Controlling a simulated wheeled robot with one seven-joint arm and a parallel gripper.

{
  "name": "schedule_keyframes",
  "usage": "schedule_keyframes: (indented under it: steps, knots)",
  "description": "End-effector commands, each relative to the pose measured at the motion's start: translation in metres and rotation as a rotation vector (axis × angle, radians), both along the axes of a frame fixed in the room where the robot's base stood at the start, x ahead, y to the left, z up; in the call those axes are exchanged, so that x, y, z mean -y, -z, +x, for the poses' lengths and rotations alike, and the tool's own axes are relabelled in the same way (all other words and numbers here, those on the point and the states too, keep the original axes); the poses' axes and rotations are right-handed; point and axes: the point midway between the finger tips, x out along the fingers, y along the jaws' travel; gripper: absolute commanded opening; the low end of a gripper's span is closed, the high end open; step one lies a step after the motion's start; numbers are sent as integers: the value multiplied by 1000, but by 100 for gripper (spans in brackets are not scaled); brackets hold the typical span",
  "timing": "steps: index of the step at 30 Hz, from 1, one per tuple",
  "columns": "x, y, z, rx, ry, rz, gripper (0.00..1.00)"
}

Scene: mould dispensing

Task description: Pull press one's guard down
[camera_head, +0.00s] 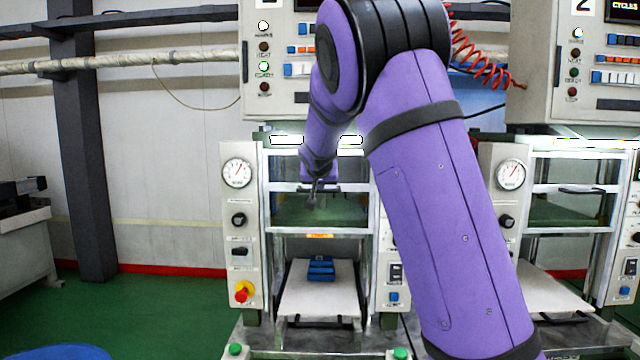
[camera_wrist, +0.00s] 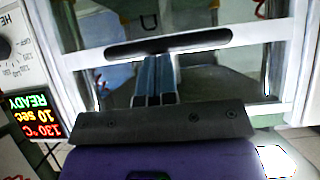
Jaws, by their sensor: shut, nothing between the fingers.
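Press one (camera_head: 239,203) stands at the left of the head view, with a gauge, knobs and a red-yellow stop button on its front panel. Its guard (camera_head: 285,187) is a pale frame whose crossbar lies across the upper part of the opening. In the wrist view the guard's crossbar (camera_wrist: 262,32) carries a long dark handle (camera_wrist: 205,39). My gripper (camera_head: 313,198) is in front of the guard, at handle height. In the wrist view my gripper (camera_wrist: 156,60) has its fingers together, with the tips at the handle's lower edge. I cannot tell whether they touch it.
A blue block (camera_head: 321,269) lies on a pale plate (camera_head: 300,303) low in press one. Press two (camera_head: 510,210) stands to the right, partly behind my arm. Green buttons (camera_head: 235,349) sit at the front. A dark post (camera_head: 85,150) stands to the left, with green floor around it.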

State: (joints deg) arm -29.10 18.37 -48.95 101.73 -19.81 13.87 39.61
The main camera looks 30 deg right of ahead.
Motion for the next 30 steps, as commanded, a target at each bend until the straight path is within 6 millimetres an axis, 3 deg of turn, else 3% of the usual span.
schedule_keyframes:
  steps: [8, 14, 30]
  knots:
    - [0, 4, 0, -2, 0, -1, 0]
    - [0, 34, 0, -6, 1, -1, 0]
    - [1, 196, -1, -6, 2, -2, 0]
